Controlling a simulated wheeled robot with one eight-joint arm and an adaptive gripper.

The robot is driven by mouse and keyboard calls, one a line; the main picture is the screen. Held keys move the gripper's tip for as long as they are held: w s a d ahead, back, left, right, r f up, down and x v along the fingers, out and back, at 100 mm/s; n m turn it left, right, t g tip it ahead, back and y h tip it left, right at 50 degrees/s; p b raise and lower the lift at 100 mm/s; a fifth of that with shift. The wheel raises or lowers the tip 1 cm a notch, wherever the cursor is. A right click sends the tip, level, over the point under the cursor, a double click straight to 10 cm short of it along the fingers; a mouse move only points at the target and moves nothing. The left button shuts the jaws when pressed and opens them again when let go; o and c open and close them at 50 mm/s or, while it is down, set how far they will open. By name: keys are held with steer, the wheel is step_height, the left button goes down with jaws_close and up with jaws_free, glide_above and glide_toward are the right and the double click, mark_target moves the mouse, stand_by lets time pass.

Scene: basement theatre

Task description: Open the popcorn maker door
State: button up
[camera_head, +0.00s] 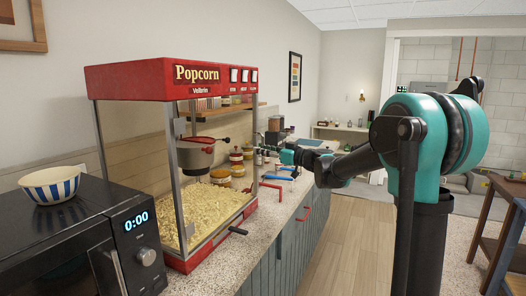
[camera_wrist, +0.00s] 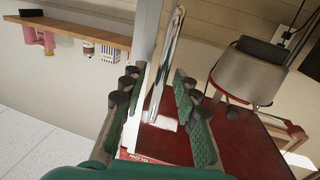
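The red popcorn maker (camera_head: 130,80) stands on the counter, with clear panes, metal posts and popcorn (camera_head: 205,212) heaped inside. Its metal kettle (camera_head: 195,153) hangs inside and also shows in the wrist view (camera_wrist: 247,78). My gripper (camera_head: 272,152) is at the far right side of the machine in the head view. In the wrist view, my gripper (camera_wrist: 157,95) has its two green fingers apart. A narrow bright metal strip (camera_wrist: 164,65) lies in the gap between them, apparently untouched. I cannot tell whether it is the door's handle or edge. The door's state is unclear.
A black microwave (camera_head: 90,240) with a striped bowl (camera_head: 50,185) on it stands at the near left. Jars (camera_head: 237,158) and blue-handled items (camera_head: 283,177) sit farther along the counter. A wall shelf (camera_wrist: 75,30) is behind. The wooden floor (camera_head: 335,240) at right is clear.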

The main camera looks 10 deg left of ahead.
steer(key=shift+a, duration=0.1)
steer(key=shift+c, duration=0.4)
jaws_close()
